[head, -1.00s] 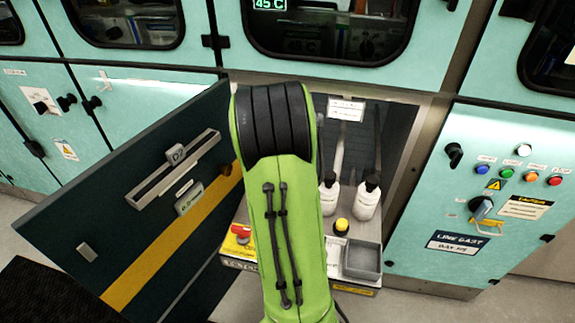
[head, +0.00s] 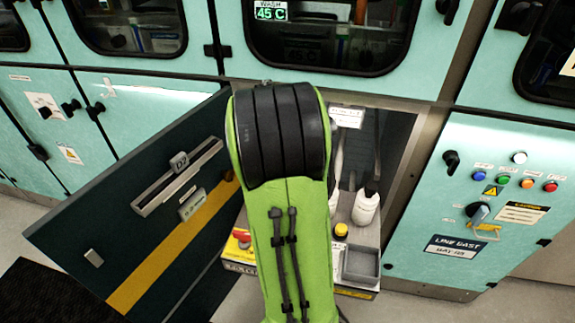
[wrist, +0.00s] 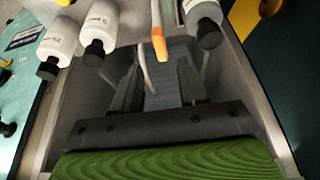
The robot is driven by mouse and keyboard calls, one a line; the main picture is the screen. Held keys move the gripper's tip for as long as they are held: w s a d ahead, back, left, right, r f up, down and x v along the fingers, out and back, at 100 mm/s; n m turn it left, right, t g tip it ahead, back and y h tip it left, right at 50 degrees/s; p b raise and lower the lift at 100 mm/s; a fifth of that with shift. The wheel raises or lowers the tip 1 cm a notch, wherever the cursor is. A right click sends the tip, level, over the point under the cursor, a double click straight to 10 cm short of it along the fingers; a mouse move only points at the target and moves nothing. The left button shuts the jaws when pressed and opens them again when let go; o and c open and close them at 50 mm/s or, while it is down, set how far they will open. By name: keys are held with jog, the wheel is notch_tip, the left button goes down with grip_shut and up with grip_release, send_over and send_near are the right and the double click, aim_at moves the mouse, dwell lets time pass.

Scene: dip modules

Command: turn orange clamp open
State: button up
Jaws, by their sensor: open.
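The orange clamp (wrist: 158,44) shows in the wrist view as a small orange piece near the upper middle, at the end of a pale tube or bar. My gripper (wrist: 160,82) has its two dark fingers apart, with nothing between them that I can make out. The clamp appears just beyond the fingertips, about in line with the gap, and looks apart from them. In the head view my green arm reaches into the open compartment and hides both gripper and clamp.
White bottles with black caps (wrist: 101,28) hang in the wrist view, close to the fingers; one bottle (head: 366,206) shows in the head view. An open dark door (head: 130,205) stands left of my arm. A grey tray (head: 361,264) and yellow-topped item (head: 341,231) sit in front.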

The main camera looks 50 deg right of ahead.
jog(key=p+v, duration=0.2)
jog(key=v, duration=0.6)
